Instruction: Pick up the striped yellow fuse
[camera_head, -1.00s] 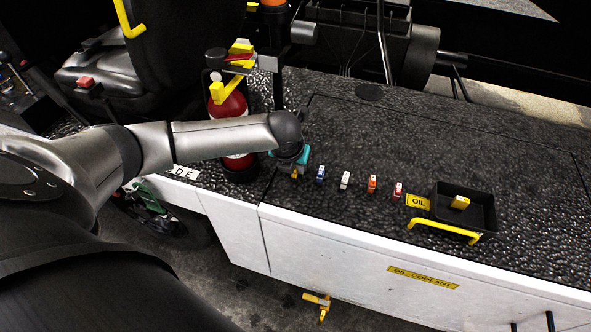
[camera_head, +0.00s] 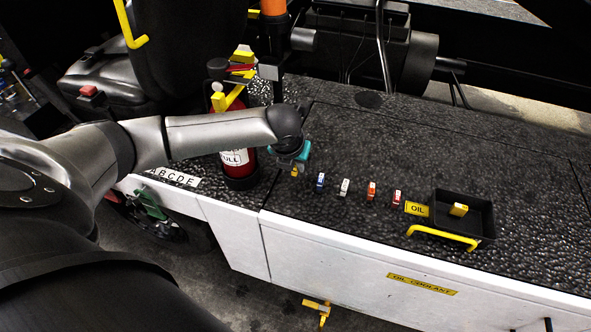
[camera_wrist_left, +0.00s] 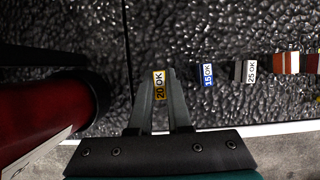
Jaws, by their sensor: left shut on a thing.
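My left gripper (camera_head: 297,165) is shut on a yellow fuse (camera_wrist_left: 158,86) labelled 20 OK, held between the two dark fingers. In the head view the yellow fuse (camera_head: 295,173) shows as a small patch under the gripper, just above the dark textured deck. Stripes on it cannot be made out. Another yellow fuse (camera_head: 458,209) lies in the black tray (camera_head: 486,232) at the right. My right gripper is in neither view.
A blue fuse (camera_head: 320,182), a white fuse (camera_head: 345,187), an orange fuse (camera_head: 371,191) and a red fuse (camera_head: 397,198) stand in a row to the right. A red extinguisher (camera_head: 236,158) stands close left. The deck (camera_head: 420,145) behind the row is clear.

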